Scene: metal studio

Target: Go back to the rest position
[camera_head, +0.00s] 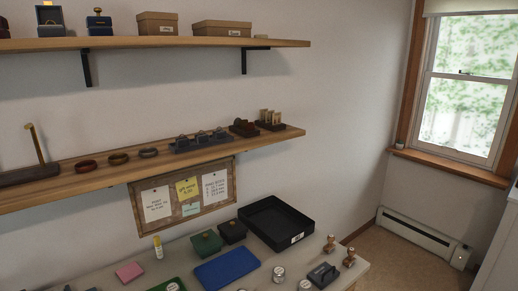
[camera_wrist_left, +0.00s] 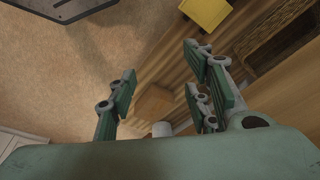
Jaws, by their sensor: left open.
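My left gripper (camera_wrist_left: 160,88) shows only in the left wrist view. Its two green-padded fingers stand wide apart with nothing between them. Past the fingers lie the brown floor (camera_wrist_left: 95,60) and wooden surfaces (camera_wrist_left: 165,58), with a small brown box-like thing (camera_wrist_left: 152,103) and a white round thing (camera_wrist_left: 161,129) beyond the gap. The gripper touches none of them that I can see. Neither arm shows in the head view, and my right gripper is in no frame.
In the head view, a worktable (camera_head: 115,285) holds a black tray (camera_head: 290,243), a blue mat (camera_head: 227,268) and small boxes. Two wooden shelves (camera_head: 60,187) hang above it. The floor right of the table is open (camera_head: 385,248). A yellow bin (camera_wrist_left: 207,12) shows in the wrist view.

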